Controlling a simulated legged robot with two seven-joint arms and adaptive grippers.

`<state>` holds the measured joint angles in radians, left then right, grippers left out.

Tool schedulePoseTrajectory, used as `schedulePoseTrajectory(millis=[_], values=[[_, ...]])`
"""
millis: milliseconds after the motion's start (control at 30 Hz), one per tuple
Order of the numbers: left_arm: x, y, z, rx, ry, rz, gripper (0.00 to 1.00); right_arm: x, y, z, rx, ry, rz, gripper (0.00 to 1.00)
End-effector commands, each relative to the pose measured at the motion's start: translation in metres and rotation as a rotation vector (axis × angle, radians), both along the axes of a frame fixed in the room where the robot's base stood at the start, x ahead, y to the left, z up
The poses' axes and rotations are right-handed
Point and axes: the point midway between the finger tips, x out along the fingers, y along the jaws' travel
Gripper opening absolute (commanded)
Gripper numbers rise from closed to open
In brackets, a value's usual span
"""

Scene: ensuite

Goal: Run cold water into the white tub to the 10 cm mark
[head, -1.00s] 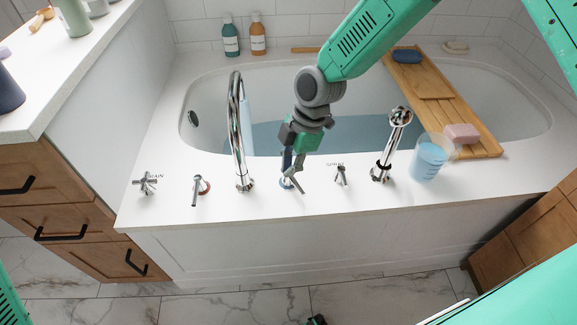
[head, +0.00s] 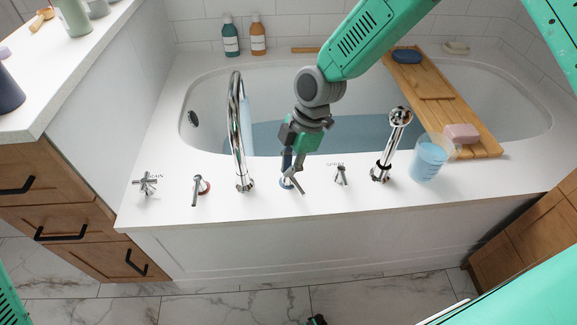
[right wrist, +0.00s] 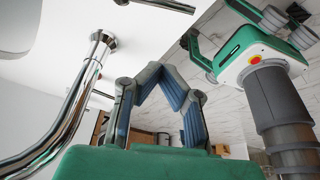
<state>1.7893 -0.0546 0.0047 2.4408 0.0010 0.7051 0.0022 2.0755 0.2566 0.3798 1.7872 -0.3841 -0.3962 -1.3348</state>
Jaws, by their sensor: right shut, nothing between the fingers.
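The white tub (head: 190,90) holds blue-tinted water (head: 345,135); no depth mark is readable. The chrome spout (head: 238,130) arches over its near rim, and a pale blue stream (head: 247,108) falls from it into the tub. The spout also shows at left in the right wrist view (right wrist: 70,115). A lever handle (head: 298,186) with a blue base ring stands right of the spout. My right gripper (head: 289,172) is shut and empty, at or just above this lever; contact is unclear. It also shows in the right wrist view (right wrist: 160,72).
Along the rim stand a cross handle (head: 147,183), a red-ringed lever (head: 199,190), a handle marked SPRAY (head: 340,176), a hand shower (head: 389,145) and a clear jug (head: 428,158) of blue liquid. A wooden board (head: 425,85) spans the tub. Two bottles stand at the back.

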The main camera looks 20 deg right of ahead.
Motion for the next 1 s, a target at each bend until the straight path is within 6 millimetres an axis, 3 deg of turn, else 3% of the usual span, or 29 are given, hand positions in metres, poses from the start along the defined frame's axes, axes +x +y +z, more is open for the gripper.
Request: schedulePoseTrajectory(millis=[167, 333, 1000], values=[[0.0, 0.0, 0.0, 0.0, 0.0, 0.0, 0.75, 0.0, -0.001, 0.0, -0.001, 0.005, -0.014, 0.0], [0.0, 0.0, -0.002, 0.0, 0.0, 0.0, 0.75, 0.004, -0.015, -0.001, -0.006, 0.093, -0.272, 0.0], [0.0, 0.0, -0.015, 0.0, 0.0, 0.0, 0.75, 0.015, -0.122, -0.004, -0.083, 0.969, -2.494, 0.0]])
